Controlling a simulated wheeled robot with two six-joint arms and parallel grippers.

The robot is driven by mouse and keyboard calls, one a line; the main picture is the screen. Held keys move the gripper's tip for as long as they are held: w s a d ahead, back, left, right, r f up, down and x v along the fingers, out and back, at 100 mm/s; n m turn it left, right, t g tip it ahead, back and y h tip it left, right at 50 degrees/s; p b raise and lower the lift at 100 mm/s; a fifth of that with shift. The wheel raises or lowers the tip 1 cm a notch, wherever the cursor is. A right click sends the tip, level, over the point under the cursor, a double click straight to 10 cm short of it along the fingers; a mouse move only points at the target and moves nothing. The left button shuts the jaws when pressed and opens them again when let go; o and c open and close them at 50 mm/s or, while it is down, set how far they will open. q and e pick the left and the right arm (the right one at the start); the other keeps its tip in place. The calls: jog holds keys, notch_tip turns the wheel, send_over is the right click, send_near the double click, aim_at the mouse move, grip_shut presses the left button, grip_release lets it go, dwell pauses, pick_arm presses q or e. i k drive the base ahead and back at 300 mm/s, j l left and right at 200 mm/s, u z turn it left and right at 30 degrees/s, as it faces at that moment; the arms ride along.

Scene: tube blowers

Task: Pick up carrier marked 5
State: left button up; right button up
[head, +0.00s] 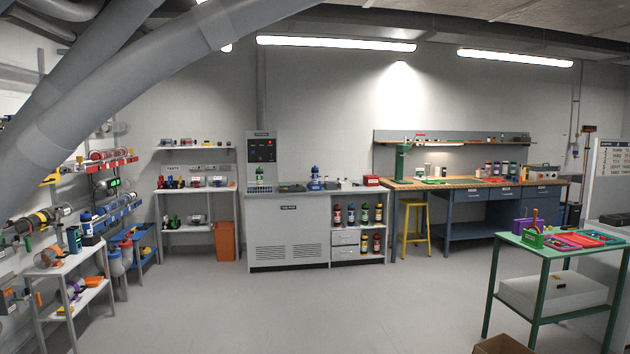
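Several carrier-like cylinders with coloured ends stand on the open shelves of the grey cabinet: a red one (337,215), a green one (365,213) and others beside and below them. More cylinders lie on the left wall racks, such as one with red ends (97,155) and a large yellow-banded one (40,219). All are too small to read, so I cannot tell which is marked 5. Neither of my grippers shows in this view.
The grey floor (270,300) is open in the middle. A green-framed cart (548,248) stands at right, with a cardboard box (503,344) near it. A yellow stool (413,228) and workbench (470,185) are at the back. An orange bin (225,241) stands left of the cabinet (287,234).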

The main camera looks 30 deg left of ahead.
aim_at(314, 172)
jog(key=i+j+u, duration=0.1)
jog(key=i+u, duration=0.35)
jog(key=i, duration=3.8)
jog(key=i+l+u, duration=0.1)
jog(key=i, duration=1.15)
jog(key=i+l, duration=0.15)
jog(key=i, duration=1.1)
jog(key=i+l, duration=0.1)
jog(key=i, duration=1.2)
